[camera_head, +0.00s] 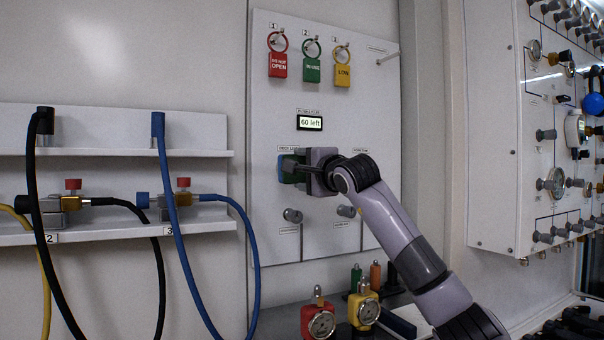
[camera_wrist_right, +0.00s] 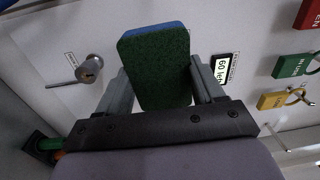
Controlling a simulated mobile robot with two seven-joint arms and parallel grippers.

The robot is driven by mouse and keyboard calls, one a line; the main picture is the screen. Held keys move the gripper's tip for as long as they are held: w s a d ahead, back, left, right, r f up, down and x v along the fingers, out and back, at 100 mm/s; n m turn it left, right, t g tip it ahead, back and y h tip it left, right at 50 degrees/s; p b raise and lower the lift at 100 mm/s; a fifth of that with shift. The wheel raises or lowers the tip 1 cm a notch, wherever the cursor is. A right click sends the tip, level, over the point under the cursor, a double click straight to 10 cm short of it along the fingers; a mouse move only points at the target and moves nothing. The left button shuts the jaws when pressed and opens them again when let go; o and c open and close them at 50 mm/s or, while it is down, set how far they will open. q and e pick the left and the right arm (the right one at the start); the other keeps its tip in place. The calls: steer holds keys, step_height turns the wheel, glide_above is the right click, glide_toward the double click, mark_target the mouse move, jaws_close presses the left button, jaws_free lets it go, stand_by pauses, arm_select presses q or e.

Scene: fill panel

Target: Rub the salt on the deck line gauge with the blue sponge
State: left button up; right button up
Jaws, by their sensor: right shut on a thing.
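My right gripper (camera_head: 302,170) is shut on the blue sponge (camera_head: 286,170), at the white panel (camera_head: 375,100). In the right wrist view the sponge (camera_wrist_right: 158,75) sits between the two fingers of the gripper (camera_wrist_right: 160,84), its dark green scouring face toward the camera and a blue edge along the top. The deck line gauge cannot be seen; the sponge and gripper cover the spot under a small label. Salt cannot be seen. I cannot tell whether the sponge touches the panel. My left gripper is out of view.
A display (camera_head: 310,123) above the gripper reads "60 left". Red (camera_head: 278,65), green (camera_head: 312,70) and yellow (camera_head: 342,76) tags hang higher up. Two knobs, left (camera_head: 292,215) and right (camera_head: 346,211), sit below. Shelves with hoses (camera_head: 170,230) stand left; a valve cabinet (camera_head: 495,130) stands right.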

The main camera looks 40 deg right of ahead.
steer(key=p+x, duration=0.2)
steer(key=x, duration=0.1)
steer(key=shift+w+r, duration=0.1)
steer(key=shift+w, duration=0.25)
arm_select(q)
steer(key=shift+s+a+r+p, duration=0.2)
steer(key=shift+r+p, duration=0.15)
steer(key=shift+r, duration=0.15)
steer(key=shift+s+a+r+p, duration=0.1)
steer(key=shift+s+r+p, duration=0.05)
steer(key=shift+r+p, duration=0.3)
arm_select(e)
steer(key=shift+w+d+f, duration=0.1)
steer(key=shift+w+d, duration=0.05)
steer(key=shift+w, duration=0.25)
steer(key=shift+w+d+f, duration=0.1)
steer(key=shift+w+d, duration=0.05)
steer(key=shift+w, duration=0.3)
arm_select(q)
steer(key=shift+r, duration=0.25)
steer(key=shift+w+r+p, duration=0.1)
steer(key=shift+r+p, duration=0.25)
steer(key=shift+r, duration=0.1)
arm_select(e)
steer(key=shift+w+d, duration=0.1)
steer(key=shift+w, duration=0.2)
